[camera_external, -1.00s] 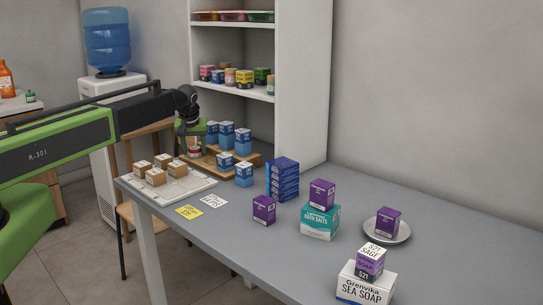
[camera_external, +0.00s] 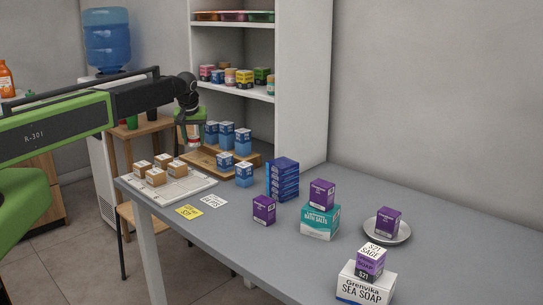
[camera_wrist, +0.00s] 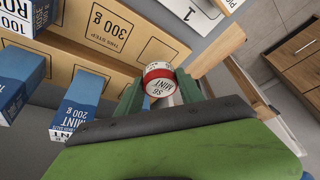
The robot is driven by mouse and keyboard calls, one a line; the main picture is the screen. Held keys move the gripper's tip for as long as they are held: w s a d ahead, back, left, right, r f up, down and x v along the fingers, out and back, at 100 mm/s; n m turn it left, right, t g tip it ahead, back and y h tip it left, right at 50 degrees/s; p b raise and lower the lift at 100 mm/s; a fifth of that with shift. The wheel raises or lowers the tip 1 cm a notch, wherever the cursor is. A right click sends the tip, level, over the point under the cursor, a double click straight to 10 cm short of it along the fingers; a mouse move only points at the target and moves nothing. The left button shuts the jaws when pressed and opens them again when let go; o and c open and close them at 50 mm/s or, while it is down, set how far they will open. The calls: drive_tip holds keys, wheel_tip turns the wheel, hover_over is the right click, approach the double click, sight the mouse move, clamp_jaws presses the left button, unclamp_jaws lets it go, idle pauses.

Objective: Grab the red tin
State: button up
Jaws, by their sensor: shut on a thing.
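In the outside view my gripper (camera_external: 192,131) holds the tin above the left end of the wooden tray (camera_external: 205,164). The tin is small there and partly covered by the fingers.
Several blue and white boxes (camera_external: 227,137) stand on or beside the tray. A white board (camera_external: 190,187) with several tan boxes is in front. Blue stacked boxes (camera_external: 283,180) and purple boxes (camera_external: 263,210) stand to the right. A white shelf unit (camera_external: 300,85) rises behind.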

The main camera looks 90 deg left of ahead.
drive_tip(key=w+d+r+p, duration=0.5)
drive_tip(key=d+r, duration=0.2)
drive_tip(key=d, duration=0.3)
drive_tip(key=shift+w+p, duration=0.3)
drive_tip(key=shift+p, duration=0.05)
